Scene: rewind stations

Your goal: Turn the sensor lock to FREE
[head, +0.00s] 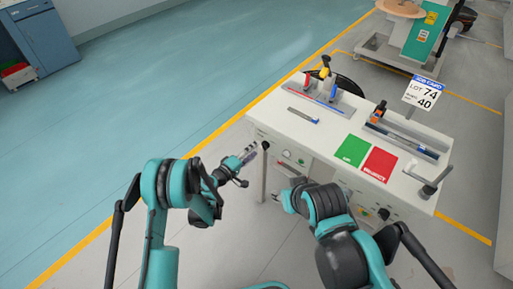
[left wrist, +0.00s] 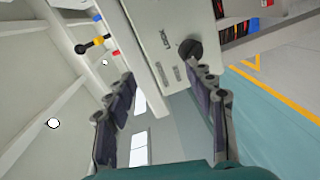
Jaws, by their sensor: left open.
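In the head view the black knob (head: 265,145) shows at the station's left front corner. My left gripper (head: 249,153) is close to it. In the left wrist view my left gripper (left wrist: 165,80) is open and empty, its fingers pointing toward the panel. The knob lies beyond the right fingertip and is not between the fingers.
The white station (head: 300,122) carries a green pad (head: 351,150), a red pad (head: 379,164), a job card (head: 423,92) and a crank handle (head: 428,186). Red, blue and yellow handled parts stand at its back left. Floor to the left is clear.

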